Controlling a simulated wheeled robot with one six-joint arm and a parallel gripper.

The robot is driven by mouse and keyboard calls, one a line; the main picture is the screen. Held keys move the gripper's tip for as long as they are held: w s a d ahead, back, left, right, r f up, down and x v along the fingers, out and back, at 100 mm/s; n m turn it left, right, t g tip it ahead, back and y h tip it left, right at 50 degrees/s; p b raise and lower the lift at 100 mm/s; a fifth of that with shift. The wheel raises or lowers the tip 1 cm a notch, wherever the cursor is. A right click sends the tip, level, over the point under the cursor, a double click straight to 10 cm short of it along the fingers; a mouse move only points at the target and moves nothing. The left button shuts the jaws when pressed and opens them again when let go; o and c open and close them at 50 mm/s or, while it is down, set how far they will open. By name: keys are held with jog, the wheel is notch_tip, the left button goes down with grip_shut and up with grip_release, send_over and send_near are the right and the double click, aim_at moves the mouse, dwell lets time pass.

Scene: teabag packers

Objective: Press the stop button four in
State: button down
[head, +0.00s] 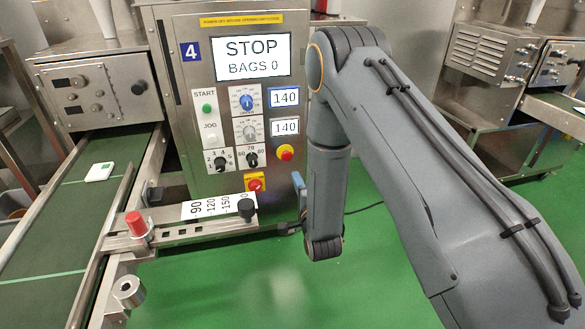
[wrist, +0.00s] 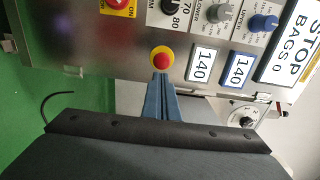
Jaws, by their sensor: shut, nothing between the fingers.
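The machine marked 4 (head: 191,51) has a display (head: 252,58) reading STOP, BAGS 0. Its stop button is a round red knob on a yellow collar (head: 286,153), low on the right of the panel. In the wrist view the red button (wrist: 162,61) lies just beyond my fingertips. My gripper (wrist: 160,76) is shut and empty, its blue-grey fingers pointing at the button. In the head view my gripper (head: 296,174) shows in part beside the panel's right edge, below the button. I cannot tell whether the fingertips touch the button.
A red rotary switch on a yellow plate (head: 255,182) sits below the button. Black and blue knobs, a green start button (head: 207,109) and two 140 readouts share the panel. A scale bar with a black knob (head: 246,208) juts out below. The green floor in front is clear.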

jog(key=shift+v, duration=2.25)
jog(key=shift+a, duration=0.2)
jog(key=s+r+n+g+h, duration=0.2)
jog(key=s+r+n+g, duration=0.2)
jog(key=r+n+g, duration=0.45)
jog(key=s+d+r+n+g+h+p, duration=0.1)
jog(key=s+d+r+n+g, duration=0.25)
jog(key=s, duration=0.65)
jog(key=s+d+r+n+g+h, duration=0.1)
jog(key=s+d+r+n+g, duration=0.3)
jog(key=s, duration=0.6)
jog(key=s+d+r+n+g+p, duration=0.1)
jog(key=s+r+n, duration=0.2)
jog(key=s+r, duration=0.5)
jog(key=s+d+r+m+h+p, duration=0.1)
jog(key=d+r+m+p, duration=0.3)
jog(key=d+r+p, duration=0.7)
jog(key=s+p, duration=0.1)
jog(key=p, duration=0.8)
jog(key=shift+s+d, duration=0.2)
jog(key=shift+d, duration=0.1)
